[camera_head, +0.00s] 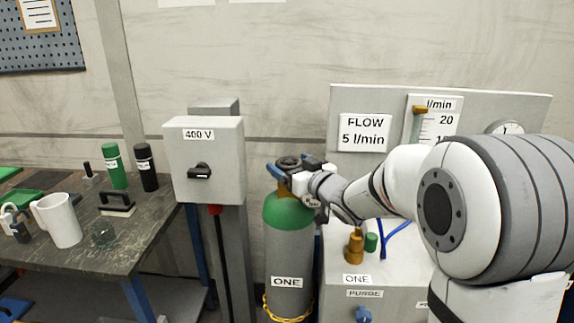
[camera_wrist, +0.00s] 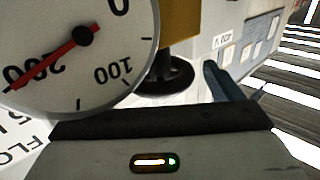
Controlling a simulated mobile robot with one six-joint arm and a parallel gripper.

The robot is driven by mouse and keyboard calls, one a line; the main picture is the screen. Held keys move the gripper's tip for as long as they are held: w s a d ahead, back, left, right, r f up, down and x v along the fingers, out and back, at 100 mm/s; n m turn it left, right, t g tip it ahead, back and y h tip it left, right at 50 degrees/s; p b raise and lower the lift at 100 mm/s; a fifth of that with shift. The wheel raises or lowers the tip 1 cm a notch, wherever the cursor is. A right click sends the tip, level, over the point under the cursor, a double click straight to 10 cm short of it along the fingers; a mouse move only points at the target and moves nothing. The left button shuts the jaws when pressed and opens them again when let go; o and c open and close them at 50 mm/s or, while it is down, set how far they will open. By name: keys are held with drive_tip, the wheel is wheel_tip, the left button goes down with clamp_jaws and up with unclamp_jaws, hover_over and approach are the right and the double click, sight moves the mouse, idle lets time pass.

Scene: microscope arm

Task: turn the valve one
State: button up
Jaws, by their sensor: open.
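The gas cylinder (camera_head: 288,250) marked ONE stands upright, grey with a green shoulder, and its brass valve body (camera_wrist: 181,35) shows in the wrist view. The valve's dark round handwheel (camera_head: 288,161) is at the cylinder top; it also shows in the wrist view (camera_wrist: 168,82). My gripper (camera_head: 283,168) is open at the handwheel, with blue fingers. In the wrist view one finger (camera_wrist: 228,85) is just right of the handwheel; the other is hidden behind the gauge. I cannot tell whether the fingers touch the wheel.
A round gauge (camera_wrist: 70,45) with a red needle sits close to my wrist. A grey 400 V switch box (camera_head: 204,160) stands left of the cylinder. A flow panel (camera_head: 365,105) and a cabinet with a second ONE label (camera_head: 357,279) are right. A cluttered bench (camera_head: 150,235) is far left.

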drive_tip(key=c, duration=1)
drive_tip(key=shift+w+d+r+n+g+y+p, duration=0.1)
drive_tip(key=shift+d+r+n+g+y+p, duration=0.15)
drive_tip(key=shift+n+g+y+p, duration=0.55)
drive_tip(key=shift+w+n+g+y+p, duration=0.1)
drive_tip(key=shift+n+g+y+p, duration=0.5)
drive_tip(key=shift+p, duration=0.6)
drive_tip(key=shift+w+n+g+y+p, duration=0.1)
drive_tip(key=shift+n+g+y+p, duration=0.75)
drive_tip(key=shift+g, duration=0.35)
drive_tip(key=shift+f+n+g+y+p, duration=0.2)
drive_tip(key=shift+n+g+y+p, duration=0.1)
drive_tip(key=shift+n+g+y, duration=0.4)
drive_tip(key=o, duration=1)
